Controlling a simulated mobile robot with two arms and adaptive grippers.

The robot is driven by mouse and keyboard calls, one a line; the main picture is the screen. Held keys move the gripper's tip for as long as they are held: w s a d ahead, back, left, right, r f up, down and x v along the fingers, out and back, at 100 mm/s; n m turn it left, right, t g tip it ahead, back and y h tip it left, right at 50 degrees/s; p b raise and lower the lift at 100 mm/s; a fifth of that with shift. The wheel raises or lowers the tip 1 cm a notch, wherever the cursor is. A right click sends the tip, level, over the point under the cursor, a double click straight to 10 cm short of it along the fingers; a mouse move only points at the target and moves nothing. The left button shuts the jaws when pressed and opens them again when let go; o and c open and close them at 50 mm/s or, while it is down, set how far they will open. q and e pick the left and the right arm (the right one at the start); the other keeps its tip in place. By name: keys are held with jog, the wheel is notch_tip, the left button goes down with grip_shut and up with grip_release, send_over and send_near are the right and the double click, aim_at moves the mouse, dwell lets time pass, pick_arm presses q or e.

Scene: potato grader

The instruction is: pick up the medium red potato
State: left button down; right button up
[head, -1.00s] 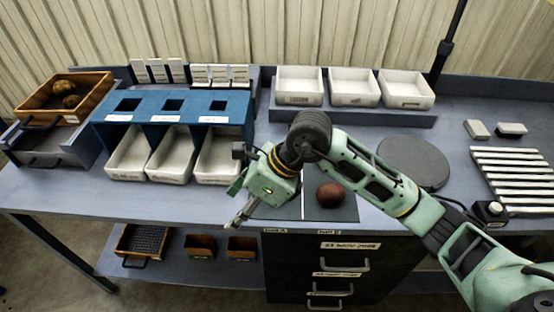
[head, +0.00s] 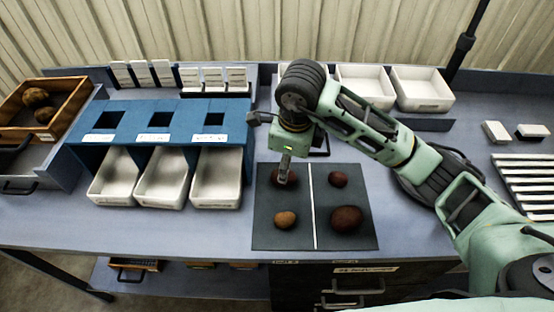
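Three red potatoes and one tan potato (head: 285,220) lie on a dark mat (head: 265,239) split by a white line. The red potato at the back left (head: 293,178) looks medium, though the gripper partly hides it. A smaller red potato (head: 338,180) lies at the back right and a large dark red one (head: 346,219) at the front right. My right gripper (head: 284,179) points down over the back-left red potato. Its fingers overlap the potato in view; contact and finger opening cannot be told. My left gripper is out of view.
A blue stand with three openings (head: 134,148) and white trays (head: 217,180) below stands left of the mat. White bins (head: 420,90) stand at the back. A wooden crate (head: 74,108) holds potatoes at far left. A slatted rack (head: 530,186) lies right.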

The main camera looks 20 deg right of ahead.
jog(key=shift+w+f, duration=0.15)
jog(key=shift+w, duration=0.3)
jog(key=shift+w+f, duration=0.2)
jog(key=shift+f, duration=0.1)
jog(key=f+p, duration=0.2)
jog(key=f, duration=0.1)
jog(key=shift+s+a+f+p, duration=0.2)
jog(key=shift+s+p, duration=0.1)
jog(key=shift+p, duration=0.1)
jog(key=shift+w+f+p, duration=0.15)
jog(key=shift+w+f, duration=0.05)
jog(key=shift+f, duration=0.45)
jog(key=shift+w+f+p, duration=0.15)
jog(key=shift+w+f, duration=0.05)
jog(key=shift+f, duration=0.8)
jog(key=shift+w, duration=0.1)
jog(key=c, duration=1.3)
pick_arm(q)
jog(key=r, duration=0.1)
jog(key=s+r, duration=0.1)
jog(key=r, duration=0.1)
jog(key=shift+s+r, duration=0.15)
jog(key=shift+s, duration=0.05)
pick_arm(e)
jog(key=shift+o, duration=0.2)
jog(key=shift+r, duration=0.15)
